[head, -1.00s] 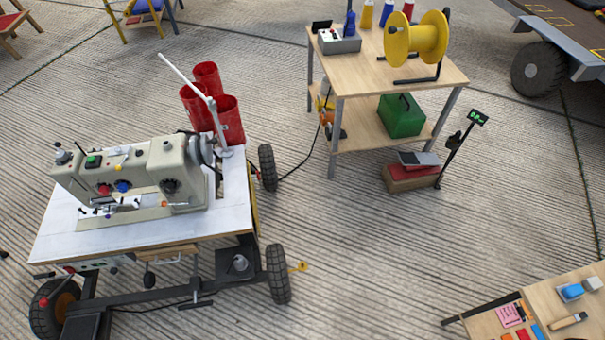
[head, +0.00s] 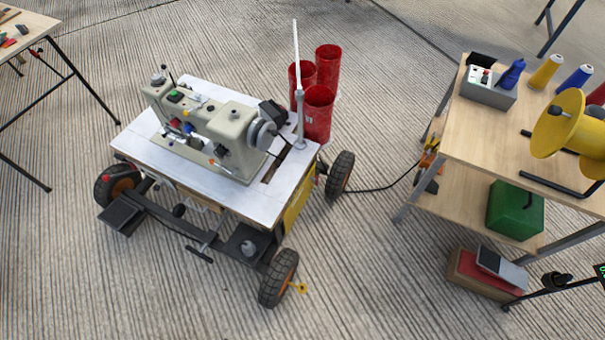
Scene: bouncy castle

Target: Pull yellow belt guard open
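The yellow belt guard (head: 297,207) is a yellow panel on the right end of the wheeled sewing machine table, below the white top. I see it at a steep angle, partly hidden by the frame and the wheels. I cannot tell whether it is open or shut. The sewing machine (head: 213,135) stands on the white table top (head: 147,142), with its grey handwheel (head: 263,134) at the right end. My gripper is not in view.
Black wheels (head: 339,175) and (head: 278,278) flank the guard's end. A black cable (head: 375,189) runs from there to a wooden workbench (head: 450,150) at right. Red cone holders (head: 318,113) stand at the table's back.

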